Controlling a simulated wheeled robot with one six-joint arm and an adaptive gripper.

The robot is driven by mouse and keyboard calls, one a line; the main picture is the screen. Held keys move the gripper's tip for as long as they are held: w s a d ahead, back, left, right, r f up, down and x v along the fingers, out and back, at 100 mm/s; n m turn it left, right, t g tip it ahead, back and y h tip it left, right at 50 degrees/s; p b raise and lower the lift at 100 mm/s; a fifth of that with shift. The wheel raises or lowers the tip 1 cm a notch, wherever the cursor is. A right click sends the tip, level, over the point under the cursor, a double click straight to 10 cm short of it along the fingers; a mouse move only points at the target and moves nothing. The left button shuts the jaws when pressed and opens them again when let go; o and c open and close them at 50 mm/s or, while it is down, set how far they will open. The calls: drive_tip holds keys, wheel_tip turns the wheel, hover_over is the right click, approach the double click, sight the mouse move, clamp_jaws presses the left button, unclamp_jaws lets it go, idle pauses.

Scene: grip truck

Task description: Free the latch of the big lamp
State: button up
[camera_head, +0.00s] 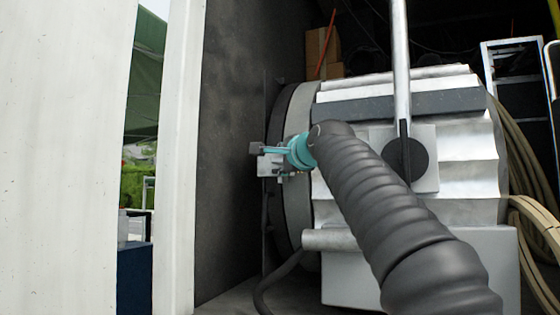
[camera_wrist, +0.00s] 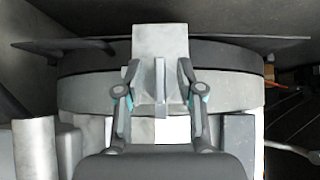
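The big lamp (camera_head: 465,150) is a silver ribbed drum lying on its side, with a dark front rim (camera_head: 281,115) facing left. Its latch is a light grey plate with a narrow upright fin (camera_wrist: 160,76) at the rim, central in the wrist view. In the camera_head view a small light grey piece (camera_head: 268,166), seemingly the latch, shows at the rim beside my gripper (camera_head: 262,154). In the wrist view my gripper (camera_wrist: 158,70) is open, its fingers on either side of the fin, with gaps visible on both sides. Contact depth is unclear.
A dark wall panel (camera_head: 235,130) stands close to the left of the lamp front. A metal pole (camera_head: 401,60) rises from the lamp's side bracket. Coiled hoses (camera_head: 540,225) hang at right. Cardboard boxes (camera_head: 322,48) stand behind.

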drive_tip(key=v, duration=1.2)
idle(0.3)
